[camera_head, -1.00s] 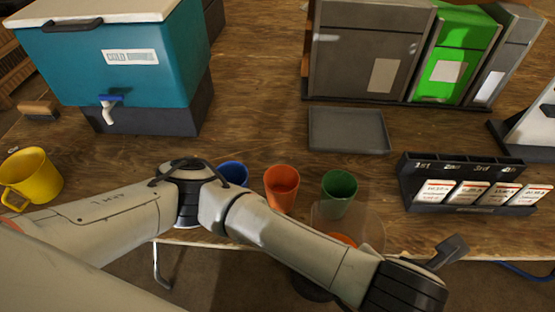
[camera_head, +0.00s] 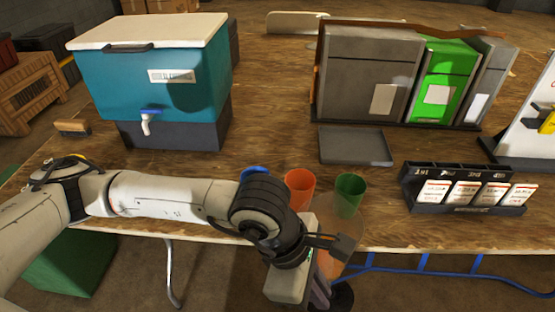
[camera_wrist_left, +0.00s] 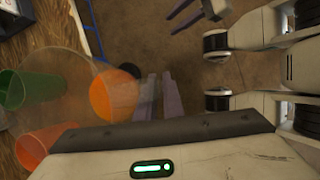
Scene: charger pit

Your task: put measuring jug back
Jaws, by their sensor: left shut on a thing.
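The measuring jug (camera_head: 350,226) is clear, with orange at its bottom, and is at the table's front edge below the green cup. In the left wrist view the jug (camera_wrist_left: 68,72) shows as a faint see-through shape with an orange disc beside the fingers. My left gripper (camera_head: 318,288) is shut at the jug's side; its two fingers (camera_wrist_left: 160,97) lie close together beside the orange. The exact grip on the handle is hard to make out. My right gripper (camera_wrist_left: 191,16) shows at the top of the left wrist view, fingers apart and empty.
Blue (camera_head: 253,172), orange (camera_head: 300,187) and green (camera_head: 349,194) cups stand close behind the jug and my arm. A grey tray (camera_head: 355,146), a card rack (camera_head: 465,188), grey and green bins (camera_head: 440,85) and a teal cooler (camera_head: 155,85) stand farther back.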

